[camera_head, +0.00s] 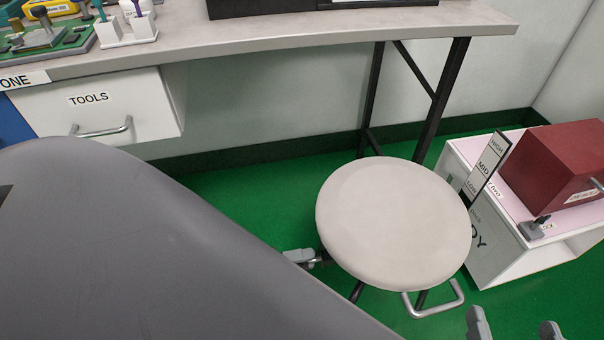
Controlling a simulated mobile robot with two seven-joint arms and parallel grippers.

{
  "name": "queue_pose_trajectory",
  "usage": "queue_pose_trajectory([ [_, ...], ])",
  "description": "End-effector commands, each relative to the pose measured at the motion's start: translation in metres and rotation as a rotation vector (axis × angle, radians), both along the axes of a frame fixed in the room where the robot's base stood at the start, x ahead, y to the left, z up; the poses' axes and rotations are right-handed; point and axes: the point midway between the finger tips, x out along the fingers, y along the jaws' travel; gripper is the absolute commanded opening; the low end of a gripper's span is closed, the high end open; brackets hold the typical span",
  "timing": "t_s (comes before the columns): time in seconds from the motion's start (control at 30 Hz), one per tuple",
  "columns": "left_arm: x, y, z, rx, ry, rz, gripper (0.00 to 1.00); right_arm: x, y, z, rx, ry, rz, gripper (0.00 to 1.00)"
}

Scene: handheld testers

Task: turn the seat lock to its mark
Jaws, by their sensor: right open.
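A round pale stool seat (394,222) stands on the green floor, with dark legs beneath it. A light grey D-shaped handle (432,300) sticks out below its front edge. I cannot tell whether this is the seat lock, and no lock mark is readable. What looks like my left gripper (305,257) shows just left of the seat's lower edge, mostly hidden; its jaw state is unclear. My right gripper (514,328) is open at the bottom edge, right of the handle, its two fingers apart with nothing between them.
An upright HIGH/MID/LOW scale (487,165) stands beside a dark red box (560,165) on a low white shelf unit (490,258), close right of the stool. A workbench (300,38) with a TOOLS drawer (95,110) runs behind. Green floor is clear left of the stool.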

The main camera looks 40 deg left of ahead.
Motion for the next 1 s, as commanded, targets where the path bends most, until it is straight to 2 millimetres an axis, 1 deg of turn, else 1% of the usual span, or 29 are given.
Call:
queue_pose_trajectory([
  [0.17,0.0002,-0.0001,0.0002,0.0,0.0,0.0,0.37,-0.0001,0.0,0.0001,0.0,0.0,0.0,1.0],
  [0.2,0.0001,-0.0001,0.0002,0.0,0.0,0.0,0.24,-0.0001,0.0,0.0001,0.0,0.0,0.0,1.0],
  [0.27,0.0001,0.0001,0.0002,0.0,0.0,0.0,0.05,-0.0001,0.0,0.0001,0.0,0.0,0.0,1.0],
  [0.3,0.0001,0.0001,0.0002,0.0,0.0,0.0,0.0,-0.0001,0.0,0.0,0.0,0.0,0.0,1.0],
  [0.67,-0.0002,0.0003,-0.0003,-0.026,0.022,-0.001,0.0,-0.0001,-0.0002,-0.0006,-0.001,0.0,-0.001,1.0],
  [0.87,-0.0003,0.0008,-0.0011,-0.104,0.09,-0.001,0.0,0.0002,-0.0009,-0.0013,-0.007,-0.006,-0.002,1.0],
  [1.0,-0.0005,0.0008,-0.0021,-0.191,0.164,0.0,0.0,0.0,-0.0015,0.0004,-0.009,-0.015,-0.005,1.0],
])
